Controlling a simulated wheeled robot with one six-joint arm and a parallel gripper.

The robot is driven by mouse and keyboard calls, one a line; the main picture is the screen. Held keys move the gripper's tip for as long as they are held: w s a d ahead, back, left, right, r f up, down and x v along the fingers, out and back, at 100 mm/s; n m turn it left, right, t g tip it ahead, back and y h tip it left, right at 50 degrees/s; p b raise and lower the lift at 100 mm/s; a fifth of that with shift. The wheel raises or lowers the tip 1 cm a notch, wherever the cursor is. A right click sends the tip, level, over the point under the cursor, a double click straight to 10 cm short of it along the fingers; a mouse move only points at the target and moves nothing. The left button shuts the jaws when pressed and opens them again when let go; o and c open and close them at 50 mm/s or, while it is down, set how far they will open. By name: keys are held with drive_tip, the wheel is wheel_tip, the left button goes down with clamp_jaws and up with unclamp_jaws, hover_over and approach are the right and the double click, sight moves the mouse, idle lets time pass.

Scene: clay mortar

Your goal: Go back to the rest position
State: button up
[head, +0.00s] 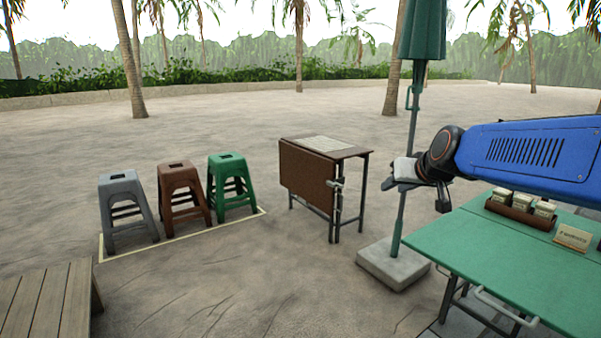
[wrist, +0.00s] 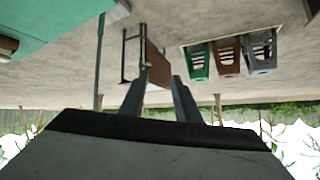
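My gripper (head: 390,183) is held out in the air at the end of my blue arm, in front of the umbrella pole in the head view. In the wrist view, which is upside down, its two fingers (wrist: 158,92) stand apart with nothing seen between them but the background. A pale block-like part shows at the gripper in the head view; I cannot tell it apart from the gripper's own body.
A green table (head: 500,250) with a brown tray of small boxes (head: 522,210) stands below my arm. The closed green umbrella (head: 423,30) has a concrete base (head: 393,265). A brown folding table (head: 308,178), three stools (head: 178,190) and a wooden platform (head: 45,300) stand left. Sandy ground lies open.

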drive_tip(key=s+d+f+g, duration=0.1)
drive_tip(key=s+f+g, duration=0.1)
drive_tip(key=s+f, duration=0.4)
drive_tip(key=s+d+f+g+h, duration=0.1)
drive_tip(key=s+f, duration=0.4)
drive_tip(key=s, duration=1.1)
drive_tip(key=s+d+f+g, duration=0.1)
drive_tip(key=s+f, duration=0.5)
drive_tip(key=s, duration=0.6)
drive_tip(key=shift+d+f+g+h, duration=0.3)
drive_tip(key=shift+d+g+h, duration=0.1)
drive_tip(key=shift+g, duration=0.5)
